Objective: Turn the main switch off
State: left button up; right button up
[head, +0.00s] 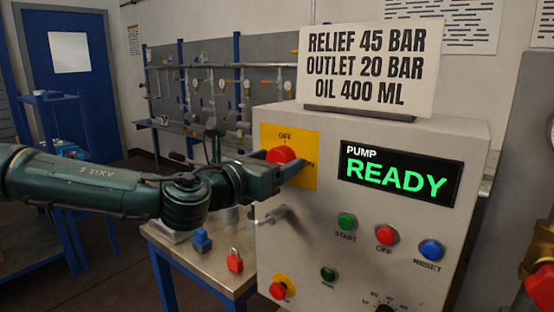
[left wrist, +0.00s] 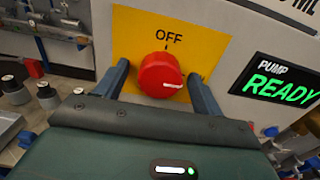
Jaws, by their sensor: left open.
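The main switch is a red rotary knob (head: 281,155) on a yellow plate (head: 304,142) at the upper left of the grey pump panel. OFF is printed above the knob, and ON shows partly at its right in the head view. In the left wrist view the knob (left wrist: 160,75) has its white pointer mark toward the right, away from OFF. My left gripper (head: 290,170) is open at the plate. In the left wrist view its two fingers (left wrist: 158,78) stand either side of the knob, with gaps showing. My right gripper is not in view.
The panel display (head: 400,172) reads PUMP READY. START (head: 346,222), OFF (head: 386,235) and RESET (head: 431,250) buttons lie below it. A grey handle (head: 277,214) juts out below my gripper. A red padlock (head: 235,261) stands on the side table (head: 200,262).

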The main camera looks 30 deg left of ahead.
pick_arm(q)
jog(key=shift+c, duration=0.6)
jog(key=c, duration=0.9)
jog(key=shift+o, duration=0.2)
